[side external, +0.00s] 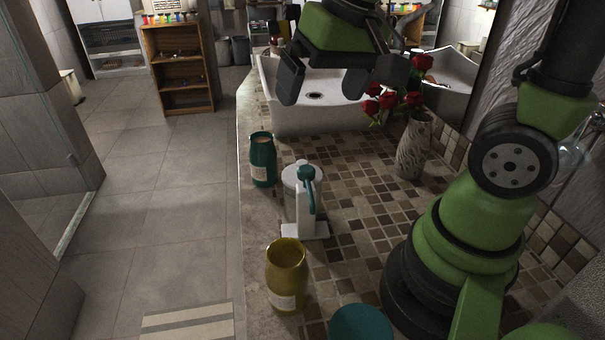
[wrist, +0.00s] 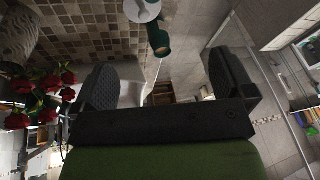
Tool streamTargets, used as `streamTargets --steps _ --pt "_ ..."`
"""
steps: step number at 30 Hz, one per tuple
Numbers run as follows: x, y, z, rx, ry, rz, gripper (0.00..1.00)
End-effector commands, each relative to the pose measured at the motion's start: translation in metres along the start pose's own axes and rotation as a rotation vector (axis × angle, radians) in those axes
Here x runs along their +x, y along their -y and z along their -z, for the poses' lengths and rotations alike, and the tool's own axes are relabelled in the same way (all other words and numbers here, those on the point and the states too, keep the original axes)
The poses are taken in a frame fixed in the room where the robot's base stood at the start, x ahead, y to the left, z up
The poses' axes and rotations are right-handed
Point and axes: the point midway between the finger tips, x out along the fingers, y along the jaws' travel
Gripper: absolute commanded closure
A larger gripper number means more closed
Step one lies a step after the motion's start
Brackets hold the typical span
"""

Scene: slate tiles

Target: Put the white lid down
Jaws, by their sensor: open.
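My gripper (side external: 325,87) is open and empty, raised in front of the white sink. In the wrist view, nothing lies between the spread fingers of my gripper (wrist: 162,72). I cannot make out a separate white lid. A pale canister-like thing (side external: 289,200) with a white upright and flat white foot stands on the tiled counter, with a teal handle-like part on top; its pale round top may be the lid. A white round thing (wrist: 142,10) shows at the top of the wrist view, apart from the fingers.
A teal jar (side external: 262,165) stands behind the canister and a yellow jar (side external: 287,280) in front. A round teal thing (side external: 362,325) is at the bottom edge. A vase (side external: 411,150) of red roses stands at the right, by the sink (side external: 300,122). Counter tiles between are clear.

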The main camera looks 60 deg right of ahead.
Motion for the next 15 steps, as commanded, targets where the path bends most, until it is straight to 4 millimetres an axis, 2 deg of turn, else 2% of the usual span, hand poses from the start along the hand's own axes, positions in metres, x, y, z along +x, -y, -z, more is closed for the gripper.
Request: streamTargets --steps 1,6,15 --pt "0.016 -0.002 0.007 0.006 0.038 -0.037 0.0" --pt "0.058 -0.009 0.021 0.015 0.113 -0.123 0.0" --pt "0.095 -0.017 0.023 0.017 0.153 -0.165 0.0"
